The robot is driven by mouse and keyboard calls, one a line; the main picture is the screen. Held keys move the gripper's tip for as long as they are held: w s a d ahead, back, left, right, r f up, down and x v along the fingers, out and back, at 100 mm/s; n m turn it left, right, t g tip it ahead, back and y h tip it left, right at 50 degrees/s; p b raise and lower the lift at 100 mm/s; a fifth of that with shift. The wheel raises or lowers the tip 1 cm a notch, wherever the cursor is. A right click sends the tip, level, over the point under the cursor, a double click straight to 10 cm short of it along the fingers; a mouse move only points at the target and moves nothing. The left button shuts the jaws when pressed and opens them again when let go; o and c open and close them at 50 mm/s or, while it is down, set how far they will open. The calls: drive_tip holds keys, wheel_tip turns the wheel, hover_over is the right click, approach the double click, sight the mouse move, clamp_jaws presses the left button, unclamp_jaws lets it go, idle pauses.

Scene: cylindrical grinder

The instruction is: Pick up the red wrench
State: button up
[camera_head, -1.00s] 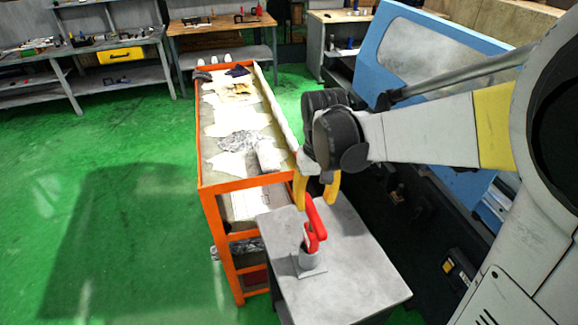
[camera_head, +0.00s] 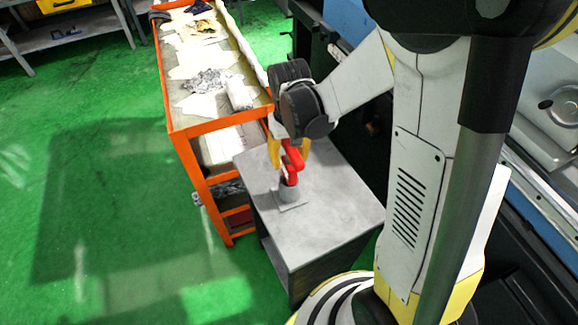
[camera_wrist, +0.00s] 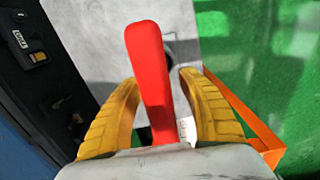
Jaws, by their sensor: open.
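The red wrench (camera_head: 291,163) stands tilted up in a small grey holder (camera_head: 289,195) on the grey cabinet top. In the wrist view the red wrench (camera_wrist: 149,75) runs between the two yellow fingers of my gripper (camera_wrist: 160,110). My gripper (camera_head: 290,150) is open, with a finger on either side of the wrench and gaps visible beside it. The wrench's lower end is hidden in the holder.
The grey cabinet (camera_head: 335,205) has bare room around the holder. An orange-framed cart (camera_head: 200,128) with papers and rags stands close on its left. A blue machine (camera_head: 343,22) is behind on the right. Green floor is open at left.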

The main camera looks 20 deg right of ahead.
clamp_jaws()
drive_tip(key=shift+r, duration=0.1)
